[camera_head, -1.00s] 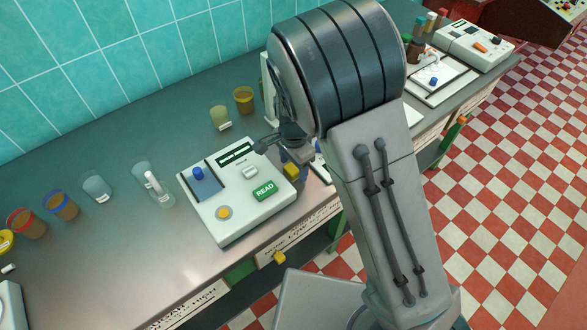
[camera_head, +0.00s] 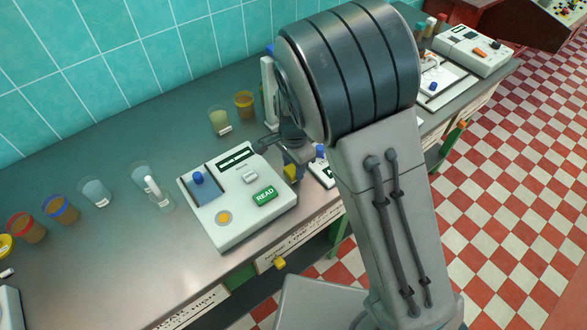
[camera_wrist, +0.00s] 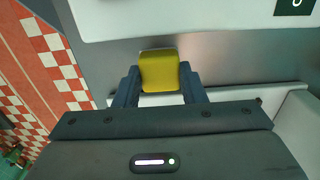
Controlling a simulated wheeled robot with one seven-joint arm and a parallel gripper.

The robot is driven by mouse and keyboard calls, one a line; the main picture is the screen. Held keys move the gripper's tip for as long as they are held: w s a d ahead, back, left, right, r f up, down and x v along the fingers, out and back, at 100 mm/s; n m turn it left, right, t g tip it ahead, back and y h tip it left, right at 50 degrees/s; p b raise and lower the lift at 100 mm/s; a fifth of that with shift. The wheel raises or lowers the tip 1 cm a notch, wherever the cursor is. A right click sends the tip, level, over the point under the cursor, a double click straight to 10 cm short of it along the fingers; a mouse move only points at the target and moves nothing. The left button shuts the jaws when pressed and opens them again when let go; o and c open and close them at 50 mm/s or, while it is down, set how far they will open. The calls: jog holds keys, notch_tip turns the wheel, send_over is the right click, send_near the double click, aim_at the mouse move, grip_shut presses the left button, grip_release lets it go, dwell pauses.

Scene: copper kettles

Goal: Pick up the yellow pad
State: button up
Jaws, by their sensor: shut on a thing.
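The yellow pad (camera_wrist: 159,70) sits between the two dark fingers of my gripper (camera_wrist: 160,84) in the wrist view. The fingers touch its left and right sides, and its broad yellow face shows. In the head view, a small yellow part of the pad (camera_head: 290,172) shows below my wrist, beside the right edge of the white READ device. My arm hides most of the gripper there. The pad appears above the bench near its front edge, but its exact height is hard to tell.
The white device (camera_head: 231,223) with a green READ button stands just left of the gripper. Several jars, including an amber one (camera_head: 244,105), stand along the bench (camera_head: 100,270). A yellow knob (camera_head: 279,262) is on the bench front. A red-and-white floor lies right.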

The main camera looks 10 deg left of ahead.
jog(key=r, duration=0.1)
jog(key=d+r, duration=0.1)
jog(key=r, duration=0.1)
jog(key=shift+b, duration=0.3)
jog(key=d+r+b, duration=0.1)
jog(key=d+r, duration=0.5)
jog(key=d, duration=0.4)
jog(key=shift+s+d+r, duration=0.2)
jog(key=shift+s+d, duration=0.1)
jog(key=shift+d, duration=0.05)
